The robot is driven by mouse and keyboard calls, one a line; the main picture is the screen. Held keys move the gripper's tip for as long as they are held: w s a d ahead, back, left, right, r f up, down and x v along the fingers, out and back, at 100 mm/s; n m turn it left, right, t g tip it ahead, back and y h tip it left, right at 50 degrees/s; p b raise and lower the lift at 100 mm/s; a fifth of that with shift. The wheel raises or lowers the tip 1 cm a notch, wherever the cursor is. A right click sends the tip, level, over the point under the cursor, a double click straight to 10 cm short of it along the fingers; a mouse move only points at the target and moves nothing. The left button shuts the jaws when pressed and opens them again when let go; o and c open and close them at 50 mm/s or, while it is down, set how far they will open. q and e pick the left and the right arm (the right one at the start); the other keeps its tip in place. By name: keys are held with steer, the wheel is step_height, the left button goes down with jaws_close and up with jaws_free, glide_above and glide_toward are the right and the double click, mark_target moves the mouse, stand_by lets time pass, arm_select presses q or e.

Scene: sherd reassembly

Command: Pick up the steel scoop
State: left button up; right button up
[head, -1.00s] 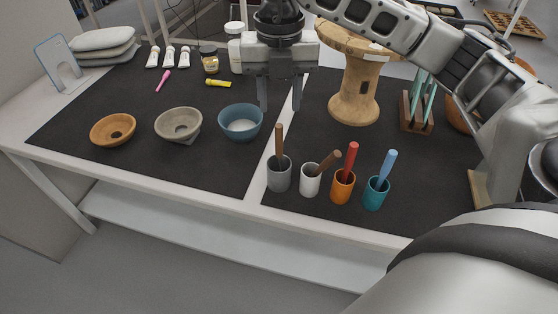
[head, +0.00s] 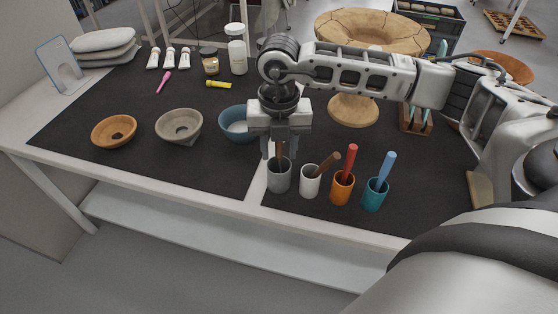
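My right gripper (head: 279,156) points down over the grey cup (head: 279,178). Its two fingers are apart, one on each side of a brown handle (head: 279,152) that stands upright in that cup. I see a gap between the fingers and the handle. The part of the tool inside the cup is hidden, so I cannot tell whether it is the steel scoop. A second brown handle (head: 327,161) leans to the right in the white cup (head: 310,182); its lower end is hidden too. My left gripper is not in view.
Close to the right stand an orange cup (head: 342,190) with a red handle (head: 350,158) and a teal cup (head: 374,196) with a blue handle (head: 386,168). A blue bowl (head: 233,125) stands just behind the gripper, left.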

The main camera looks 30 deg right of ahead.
jaws_close()
steer(key=shift+r, duration=0.15)
step_height(320, 180, up, 10)
steer(key=shift+f, duration=0.1)
stand_by(0.3)
